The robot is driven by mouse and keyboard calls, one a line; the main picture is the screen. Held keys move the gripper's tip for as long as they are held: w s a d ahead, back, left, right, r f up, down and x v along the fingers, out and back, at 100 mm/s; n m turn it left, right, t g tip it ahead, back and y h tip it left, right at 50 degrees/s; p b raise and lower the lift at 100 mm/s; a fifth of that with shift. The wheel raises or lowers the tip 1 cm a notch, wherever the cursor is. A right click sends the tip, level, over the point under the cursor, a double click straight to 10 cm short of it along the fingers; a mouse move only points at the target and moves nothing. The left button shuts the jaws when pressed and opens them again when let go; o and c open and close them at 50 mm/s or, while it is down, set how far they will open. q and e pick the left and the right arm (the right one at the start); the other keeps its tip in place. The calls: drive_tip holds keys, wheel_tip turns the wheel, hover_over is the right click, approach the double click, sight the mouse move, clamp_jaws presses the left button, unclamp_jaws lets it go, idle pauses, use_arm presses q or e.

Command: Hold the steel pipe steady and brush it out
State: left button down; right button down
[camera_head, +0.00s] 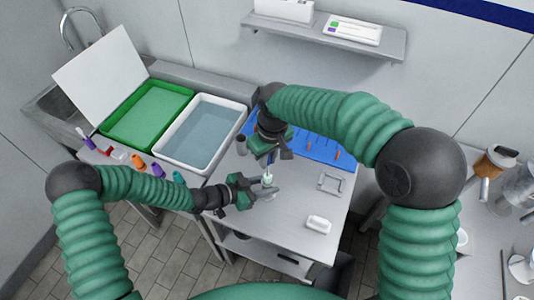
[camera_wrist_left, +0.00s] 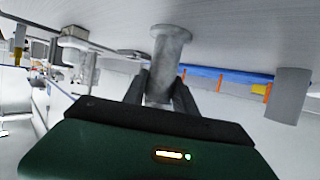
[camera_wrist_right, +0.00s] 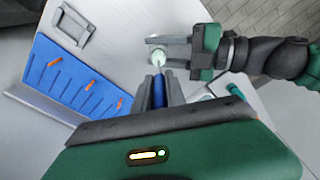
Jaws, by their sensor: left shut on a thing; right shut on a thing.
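The steel pipe (camera_wrist_left: 166,68) is a short grey tube with a flange, and my left gripper (camera_wrist_left: 160,92) is shut around it over the table. In the head view my left gripper (camera_head: 258,190) is the lower one. My right gripper (camera_wrist_right: 160,90) is shut on the brush's blue handle (camera_wrist_right: 159,92) directly above the pipe. The brush's pale green bristle head (camera_wrist_right: 157,62) is at the pipe's mouth; how deep it reaches inside is hidden. In the head view my right gripper (camera_head: 270,150) points down, with the pale head (camera_head: 267,180) just below it.
A blue slotted rack (camera_head: 320,148) with orange pieces lies at the table's back. A grey bracket (camera_head: 331,183) and a white block (camera_head: 318,224) lie to the right. A white water tub (camera_head: 170,155) and green tray (camera_head: 115,140) are left.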

sight(267, 173)
drive_tip(key=shift+f, duration=0.15)
drive_tip(key=shift+f, duration=2.5)
drive_tip(key=shift+r, duration=2.5)
idle(1.5)
drive_tip(key=shift+r, duration=3.75)
